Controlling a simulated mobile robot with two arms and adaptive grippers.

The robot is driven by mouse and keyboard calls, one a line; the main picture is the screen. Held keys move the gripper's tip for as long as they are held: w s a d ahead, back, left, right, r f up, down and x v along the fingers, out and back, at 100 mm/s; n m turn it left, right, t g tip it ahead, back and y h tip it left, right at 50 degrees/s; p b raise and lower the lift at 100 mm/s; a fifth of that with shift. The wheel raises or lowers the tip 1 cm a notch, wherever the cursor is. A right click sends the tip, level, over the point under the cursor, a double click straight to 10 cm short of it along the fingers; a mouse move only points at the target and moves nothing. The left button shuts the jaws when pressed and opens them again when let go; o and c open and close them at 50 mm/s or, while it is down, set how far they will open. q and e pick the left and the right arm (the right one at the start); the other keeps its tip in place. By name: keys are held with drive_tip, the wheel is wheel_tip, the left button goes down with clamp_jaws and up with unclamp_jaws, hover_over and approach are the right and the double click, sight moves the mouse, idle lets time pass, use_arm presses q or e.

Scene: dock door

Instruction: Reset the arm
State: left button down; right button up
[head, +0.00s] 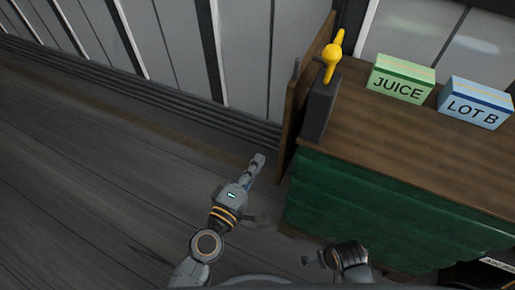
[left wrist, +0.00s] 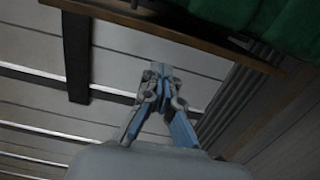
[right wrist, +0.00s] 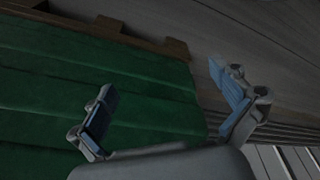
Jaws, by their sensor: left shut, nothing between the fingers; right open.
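My left gripper (head: 257,163) is shut and empty. It hangs over the wooden floor, left of the green-sided stack. In the left wrist view its fingertips (left wrist: 161,70) meet, with the pale wall panels behind them. My right arm shows low in the head view, near the front of the green side. In the right wrist view my right gripper (right wrist: 172,92) is open, its two fingers wide apart with nothing between them. The green side (right wrist: 60,95) lies behind its left finger.
The brown top (head: 400,140) carries a green JUICE box (head: 400,79) and a blue LOT B box (head: 475,103). A dark post with a yellow handle (head: 331,58) stands at its left end, beside a wooden board (head: 299,100). The floor (head: 90,180) at left is clear.

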use_arm(q)
drive_tip(key=shift+s+a, duration=0.15)
drive_tip(key=shift+s, duration=0.85)
use_arm(e)
drive_tip(key=shift+a+r, duration=0.35)
drive_tip(key=shift+r, duration=0.25)
